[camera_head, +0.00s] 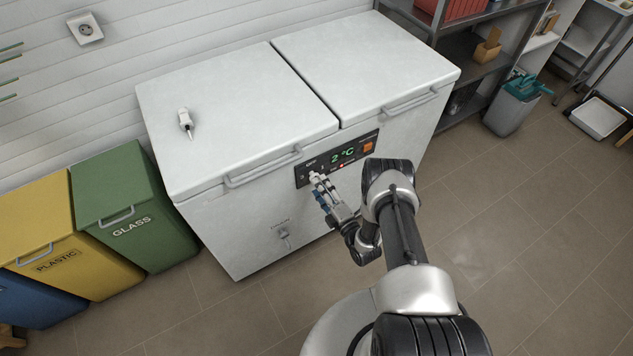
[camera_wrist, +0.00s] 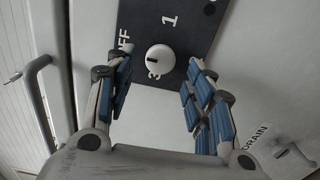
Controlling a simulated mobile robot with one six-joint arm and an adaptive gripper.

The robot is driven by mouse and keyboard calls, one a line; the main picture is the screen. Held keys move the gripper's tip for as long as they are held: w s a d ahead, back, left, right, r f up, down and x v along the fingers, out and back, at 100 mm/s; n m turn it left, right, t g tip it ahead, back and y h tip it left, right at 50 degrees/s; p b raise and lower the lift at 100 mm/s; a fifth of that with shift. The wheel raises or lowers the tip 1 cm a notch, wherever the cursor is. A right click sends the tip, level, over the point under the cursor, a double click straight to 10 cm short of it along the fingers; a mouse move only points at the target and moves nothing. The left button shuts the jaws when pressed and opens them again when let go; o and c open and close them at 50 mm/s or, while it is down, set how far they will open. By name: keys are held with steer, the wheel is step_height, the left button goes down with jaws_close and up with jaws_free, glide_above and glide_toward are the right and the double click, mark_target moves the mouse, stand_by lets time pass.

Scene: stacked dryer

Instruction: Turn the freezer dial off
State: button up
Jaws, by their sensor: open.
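The white chest freezer (camera_head: 235,110) stands against the wall, both lids shut. Its dark control panel (camera_head: 368,138) on the front shows a green 2 °C reading. In the wrist view the round white dial (camera_wrist: 160,59) sits on the dark panel (camera_wrist: 194,35), with "OFF", "1" and "3" printed around it. A short dark mark lies on the dial's left side. My gripper (camera_head: 316,177) is at the panel's left end. In the wrist view my open fingers (camera_wrist: 159,69) stand on either side of the dial, apart from it. In the head view my gripper hides the dial.
A drain fitting (camera_head: 285,236) is low on the freezer's front, and lid handles (camera_head: 262,169) stick out above. A white pointed tool (camera_head: 186,121) lies on the left lid. Green (camera_head: 130,205) and yellow (camera_head: 45,240) bins stand at the left. Open floor lies at the right.

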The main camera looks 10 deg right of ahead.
steer(key=v, duration=0.8)
steer(key=shift+s, duration=0.15)
